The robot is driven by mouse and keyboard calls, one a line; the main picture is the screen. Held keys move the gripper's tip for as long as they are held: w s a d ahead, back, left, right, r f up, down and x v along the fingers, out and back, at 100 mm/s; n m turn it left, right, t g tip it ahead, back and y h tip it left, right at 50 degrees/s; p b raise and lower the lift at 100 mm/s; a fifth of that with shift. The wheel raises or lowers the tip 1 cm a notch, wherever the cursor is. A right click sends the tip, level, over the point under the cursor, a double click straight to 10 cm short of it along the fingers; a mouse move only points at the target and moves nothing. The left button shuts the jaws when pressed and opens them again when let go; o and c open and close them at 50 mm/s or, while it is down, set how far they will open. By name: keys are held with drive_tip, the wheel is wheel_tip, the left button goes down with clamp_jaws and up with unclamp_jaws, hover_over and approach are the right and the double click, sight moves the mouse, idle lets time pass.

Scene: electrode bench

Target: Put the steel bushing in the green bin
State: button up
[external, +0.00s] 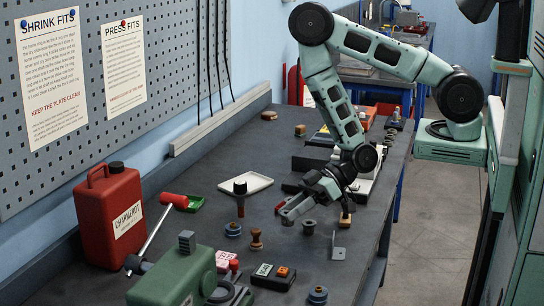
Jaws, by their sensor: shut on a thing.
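My gripper (290,214) is low over the middle of the bench, pointing down and to the left. It is shut on a small grey piece that looks like the steel bushing; the fingers hide most of it and its outline is hard to tell from them. A dark grey round part (309,227) stands on the bench just right of my fingertips.
A red canister (110,215), a red-headed hammer (152,232) and a green machine (180,275) fill the near left.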

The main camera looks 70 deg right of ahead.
drive_tip(key=w+f+m+t+h+b, duration=0.15)
drive_tip(key=w+b, duration=0.35)
drive_tip(key=w, duration=1)
drive_tip(key=w+d+r+m+b, duration=0.1)
drive_tip(key=w+d+r+b, duration=0.15)
drive_tip(key=w, duration=0.55)
drive_tip(key=w+d+r+b, duration=0.2)
drive_tip(key=w+d+b, duration=0.1)
drive_tip(key=w, duration=0.6)
drive_tip(key=h, duration=0.1)
hover_over(195, 205)
drive_tip(key=shift+t, duration=0.35)
wheel_tip(195, 205, down, 7)
drive_tip(key=shift+r, duration=0.1)
drive_tip(key=shift+f+p, duration=0.65)
drive_tip(key=shift+f, duration=1.95)
drive_tip(key=shift+f, duration=0.2)
drive_tip(key=o, duration=0.7)
drive_tip(key=shift+r, duration=0.1)
